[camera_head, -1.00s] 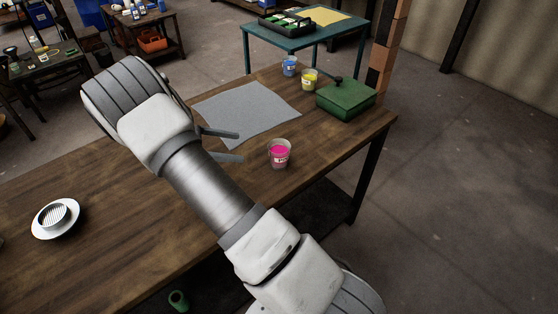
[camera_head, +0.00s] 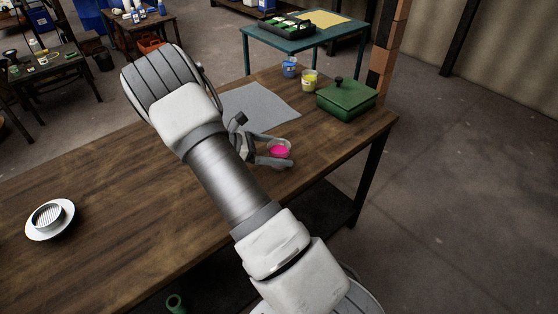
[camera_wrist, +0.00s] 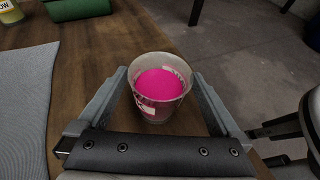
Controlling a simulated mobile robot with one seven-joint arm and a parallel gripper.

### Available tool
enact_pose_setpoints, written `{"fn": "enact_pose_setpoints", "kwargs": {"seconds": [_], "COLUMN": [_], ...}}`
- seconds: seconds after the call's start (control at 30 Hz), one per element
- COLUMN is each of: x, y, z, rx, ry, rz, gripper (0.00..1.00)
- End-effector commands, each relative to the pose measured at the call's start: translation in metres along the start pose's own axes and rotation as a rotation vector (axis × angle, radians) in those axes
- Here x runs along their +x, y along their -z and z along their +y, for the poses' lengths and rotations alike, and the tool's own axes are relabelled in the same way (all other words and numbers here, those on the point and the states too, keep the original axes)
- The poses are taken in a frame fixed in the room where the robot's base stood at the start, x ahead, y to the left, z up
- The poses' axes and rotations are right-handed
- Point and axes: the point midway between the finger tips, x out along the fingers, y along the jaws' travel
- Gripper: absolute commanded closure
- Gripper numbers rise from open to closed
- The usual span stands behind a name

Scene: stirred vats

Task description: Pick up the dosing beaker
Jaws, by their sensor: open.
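The dosing beaker (camera_head: 279,148) is a small clear cup with bright pink contents and a label. It stands upright on the wooden table near its right front edge. In the wrist view the beaker (camera_wrist: 160,85) is between the two fingers of my gripper (camera_wrist: 162,105). The fingers are open, one on each side, with a gap visible at least on the right. In the head view my gripper (camera_head: 262,148) is low at the beaker and hides part of its lower side.
A grey mat (camera_head: 262,106) lies behind the beaker. A green lidded box (camera_head: 346,98), a yellow cup (camera_head: 309,81) and a blue cup (camera_head: 289,68) stand farther back. A white dish (camera_head: 50,219) sits at the far left. The table's middle left is clear.

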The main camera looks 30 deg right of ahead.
Motion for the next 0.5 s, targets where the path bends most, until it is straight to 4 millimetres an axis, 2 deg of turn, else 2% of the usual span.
{"fn": "enact_pose_setpoints", "kwargs": {"seconds": [0.03,0.17,0.4,0.43,0.5], "x": [0.01,0.028,0.031,0.031,0.031], "y": [0.001,0.0,-0.001,-0.001,-0.001], "z": [0.0,0.0,0.001,0.001,0.001], "rx": [0.002,-0.001,0.0,0.0,0.0], "ry": [0.003,0.002,0.0,0.0,0.0], "rz": [0.001,0.001,0.001,0.001,0.001], "gripper": [0.0,0.0,0.0,0.02,0.14]}}
